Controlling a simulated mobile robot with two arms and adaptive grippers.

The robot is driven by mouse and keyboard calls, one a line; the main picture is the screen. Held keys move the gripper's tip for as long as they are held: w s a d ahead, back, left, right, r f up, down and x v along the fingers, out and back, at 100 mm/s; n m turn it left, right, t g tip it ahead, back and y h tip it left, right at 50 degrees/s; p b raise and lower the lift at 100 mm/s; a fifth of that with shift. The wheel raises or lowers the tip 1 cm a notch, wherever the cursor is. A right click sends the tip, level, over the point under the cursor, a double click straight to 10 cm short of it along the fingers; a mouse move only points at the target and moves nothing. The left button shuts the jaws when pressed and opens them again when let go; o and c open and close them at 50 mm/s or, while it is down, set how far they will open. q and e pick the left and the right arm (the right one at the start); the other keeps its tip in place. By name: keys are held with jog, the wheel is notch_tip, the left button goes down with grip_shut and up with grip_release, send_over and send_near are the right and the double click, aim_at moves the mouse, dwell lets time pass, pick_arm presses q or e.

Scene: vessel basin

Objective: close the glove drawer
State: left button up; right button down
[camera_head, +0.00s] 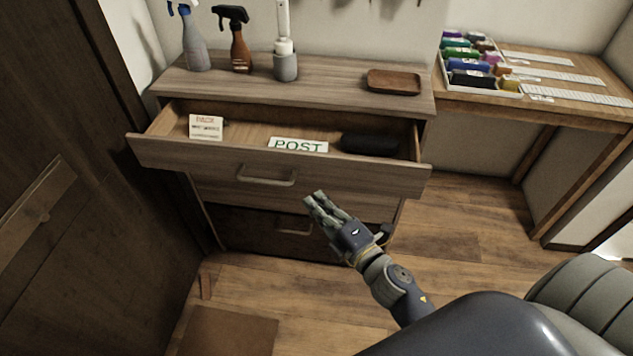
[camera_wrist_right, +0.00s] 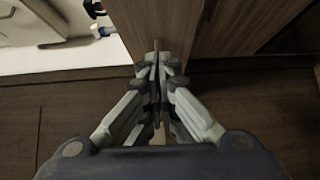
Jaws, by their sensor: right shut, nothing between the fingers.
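The open drawer (camera_head: 225,168) is the top one of a wooden dresser and is pulled well out. Its front has a pale bar handle (camera_head: 267,177). Inside lie a small white box (camera_head: 206,127), a white card reading "POST" (camera_head: 298,145) and a dark case (camera_head: 369,144). No gloves can be made out. My right gripper (camera_head: 314,197) is shut and empty, in front of and below the drawer front, right of the handle. In the right wrist view its fingers (camera_wrist_right: 157,75) meet in front of a wooden surface. My left gripper is not in view.
The dresser top (camera_head: 330,83) bears a grey spray bottle (camera_head: 195,38), a brown spray bottle (camera_head: 235,38), a white-and-grey upright item (camera_head: 285,60) and a brown tray (camera_head: 393,81). A desk (camera_head: 560,107) with a tray of colourful items stands right. A dark door is left. Open floor lies between.

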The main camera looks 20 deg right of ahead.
aim_at(326, 143)
jog(key=w, duration=0.1)
jog(key=w+d, duration=0.1)
jog(key=w, duration=0.1)
jog(key=w+d+p, duration=0.1)
jog(key=w, duration=0.1)
jog(key=shift+w, duration=0.1)
dwell(0.3)
jog(key=shift+w+d, duration=0.2)
jog(key=shift+w, duration=0.05)
jog(key=w+d+b, duration=0.1)
jog(key=w+d, duration=0.2)
jog(key=w, duration=0.1)
jog(key=w+d+b, duration=0.1)
jog(key=w+d, duration=0.2)
jog(key=w, duration=0.1)
jog(key=w+d+b, duration=0.1)
jog(key=w+d, duration=0.2)
jog(key=w, duration=0.2)
jog(key=shift+w+f, duration=0.1)
jog(key=shift+w+d+b, duration=0.3)
jog(key=shift+w+d, duration=0.05)
jog(key=shift+w, duration=0.2)
jog(key=shift+d+r, duration=0.1)
jog(key=shift+r, duration=0.15)
